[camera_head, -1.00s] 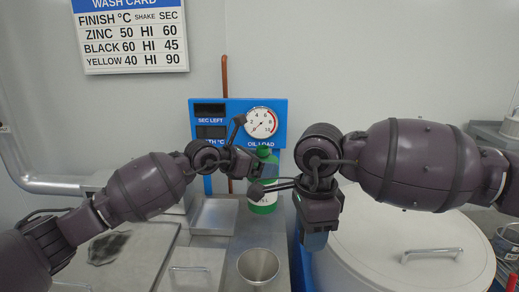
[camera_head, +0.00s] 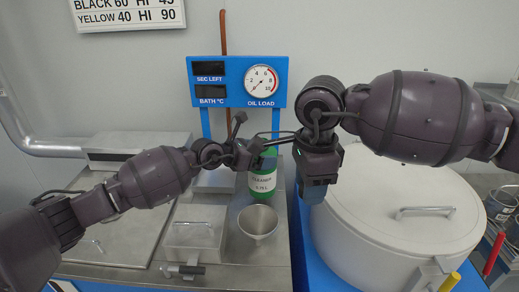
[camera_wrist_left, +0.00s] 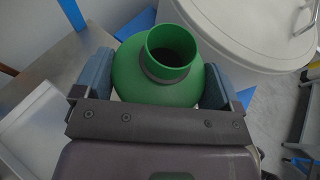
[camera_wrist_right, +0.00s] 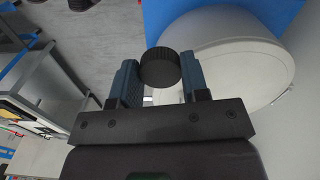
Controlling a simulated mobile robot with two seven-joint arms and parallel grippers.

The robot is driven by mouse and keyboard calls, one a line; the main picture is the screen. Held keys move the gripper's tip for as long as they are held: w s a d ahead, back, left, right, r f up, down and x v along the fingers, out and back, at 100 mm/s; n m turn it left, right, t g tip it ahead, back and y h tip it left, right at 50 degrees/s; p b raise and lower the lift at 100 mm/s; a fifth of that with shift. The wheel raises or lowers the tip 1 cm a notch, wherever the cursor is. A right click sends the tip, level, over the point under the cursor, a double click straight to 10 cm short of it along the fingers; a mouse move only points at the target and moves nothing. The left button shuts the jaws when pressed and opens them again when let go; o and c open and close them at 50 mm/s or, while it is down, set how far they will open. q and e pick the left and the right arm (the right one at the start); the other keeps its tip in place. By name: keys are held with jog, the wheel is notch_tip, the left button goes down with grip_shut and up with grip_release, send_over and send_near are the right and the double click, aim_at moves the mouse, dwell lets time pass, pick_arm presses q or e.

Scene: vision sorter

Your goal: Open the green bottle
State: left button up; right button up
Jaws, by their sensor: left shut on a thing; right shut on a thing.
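The green bottle (camera_head: 263,183) with a white label stands upright behind the metal cup in the head view. In the left wrist view its neck (camera_wrist_left: 171,52) is uncapped and shows a dark opening. My left gripper (camera_wrist_left: 162,78) is shut around the bottle's shoulder, one finger on each side. My right gripper (camera_head: 315,197) is to the right of the bottle, apart from it, pointing down. In the right wrist view it is shut on a black ribbed cap (camera_wrist_right: 160,69). The cap is hidden in the head view.
A metal cup (camera_head: 258,222) stands in front of the bottle. A large white lidded drum (camera_head: 375,235) fills the right, below my right arm. A blue gauge panel (camera_head: 232,92) stands behind.

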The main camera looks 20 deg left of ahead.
pick_arm(q)
jog(key=shift+f, duration=1.45)
jog(key=o, duration=1.6)
jog(key=shift+f, duration=0.1)
